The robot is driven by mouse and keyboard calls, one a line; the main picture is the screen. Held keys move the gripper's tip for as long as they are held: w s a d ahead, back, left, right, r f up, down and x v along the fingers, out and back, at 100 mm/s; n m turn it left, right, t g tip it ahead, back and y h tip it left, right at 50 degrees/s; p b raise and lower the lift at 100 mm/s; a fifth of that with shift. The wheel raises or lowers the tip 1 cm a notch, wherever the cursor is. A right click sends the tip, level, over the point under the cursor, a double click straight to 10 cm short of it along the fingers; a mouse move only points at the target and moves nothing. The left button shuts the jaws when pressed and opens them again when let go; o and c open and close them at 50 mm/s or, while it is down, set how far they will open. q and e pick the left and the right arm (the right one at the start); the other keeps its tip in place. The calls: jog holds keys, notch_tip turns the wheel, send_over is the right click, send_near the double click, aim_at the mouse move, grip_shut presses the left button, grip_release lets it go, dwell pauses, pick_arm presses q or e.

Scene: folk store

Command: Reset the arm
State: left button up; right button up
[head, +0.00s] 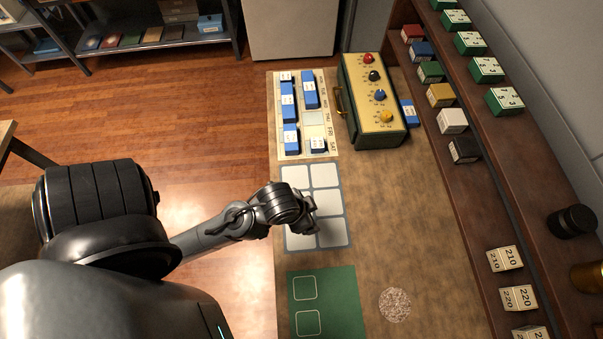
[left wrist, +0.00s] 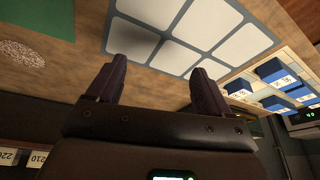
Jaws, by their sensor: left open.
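My left arm reaches in from the left in the head view. Its gripper (head: 309,214) is over the grey mat with white squares (head: 327,174), partly covering it. In the left wrist view the two dark fingers of the left gripper (left wrist: 158,80) are spread wide apart with nothing between them. The white-square mat (left wrist: 240,46) lies beyond the fingers there. My right gripper is in neither view.
A weekday board (head: 313,117) holds several blue blocks (head: 288,107). A green box with coloured knobs (head: 372,103) stands beside it. A green mat (head: 341,293) and speckled disc (head: 395,304) lie nearer. Shelves with numbered blocks (head: 505,100) line the right. The table between disc and box is clear.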

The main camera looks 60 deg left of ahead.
pick_arm(q)
jog(key=shift+s+d+r, duration=0.1)
jog(key=shift+s+d, duration=0.2)
jog(key=shift+s, duration=0.25)
jog(key=shift+s+d+r, duration=0.1)
jog(key=shift+s+d, duration=0.2)
jog(key=shift+s, duration=0.2)
jog(key=shift+r, duration=0.1)
